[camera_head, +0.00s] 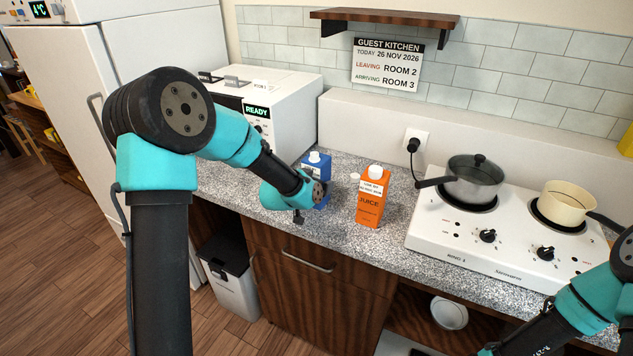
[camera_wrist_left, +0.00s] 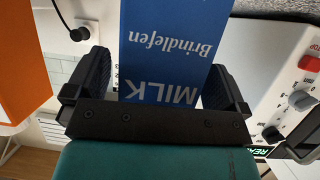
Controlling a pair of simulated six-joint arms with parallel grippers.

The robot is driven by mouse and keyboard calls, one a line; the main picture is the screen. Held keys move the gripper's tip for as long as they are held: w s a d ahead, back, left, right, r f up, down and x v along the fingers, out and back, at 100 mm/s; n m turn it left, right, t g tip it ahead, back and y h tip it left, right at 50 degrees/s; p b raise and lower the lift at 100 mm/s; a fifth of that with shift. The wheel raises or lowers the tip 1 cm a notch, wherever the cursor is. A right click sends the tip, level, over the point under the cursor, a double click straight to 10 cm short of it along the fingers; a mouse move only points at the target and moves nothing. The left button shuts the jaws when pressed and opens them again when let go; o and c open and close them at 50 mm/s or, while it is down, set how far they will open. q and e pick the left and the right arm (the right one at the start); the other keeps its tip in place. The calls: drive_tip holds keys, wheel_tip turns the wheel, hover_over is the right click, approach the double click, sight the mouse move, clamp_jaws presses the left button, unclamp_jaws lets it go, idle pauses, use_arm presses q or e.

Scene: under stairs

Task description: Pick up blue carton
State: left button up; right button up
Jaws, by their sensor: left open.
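The blue carton (camera_head: 318,163), a milk carton with a white cap, stands upright on the counter, partly hidden by my left gripper (camera_head: 309,200). In the left wrist view, the blue carton (camera_wrist_left: 170,45) shows upside-down "Brindlefen" and "MILK" lettering. There my left gripper (camera_wrist_left: 160,85) is open, with a finger on either side of the carton. A gap shows between the carton and the finger at the picture's left; contact at the other finger is unclear. My right arm is at the head view's lower right; its gripper (camera_head: 487,351) is mostly cut off.
An orange juice carton (camera_head: 369,204) stands just right of the blue carton. A white machine (camera_head: 285,95) reading "READY" is behind to the left. A white hob (camera_head: 480,240) with a lidded pot (camera_head: 473,185) and cream pan (camera_head: 567,205) is at right. Counter before the cartons is clear.

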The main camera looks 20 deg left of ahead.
idle(0.4)
use_arm(q)
drive_tip(key=c, duration=1.3)
drive_tip(key=shift+r, duration=0.1)
drive_tip(key=shift+c, duration=0.6)
drive_tip(key=shift+r, duration=0.15)
drive_tip(key=s+d+r, duration=0.2)
drive_tip(key=s+d, duration=0.1)
drive_tip(key=s, duration=0.4)
drive_tip(key=s+d+r, duration=0.2)
drive_tip(key=s+d, duration=0.1)
drive_tip(key=s, duration=0.4)
drive_tip(key=shift+s+d+r, duration=0.2)
drive_tip(key=shift+s+r, duration=0.1)
drive_tip(key=shift+r, duration=0.05)
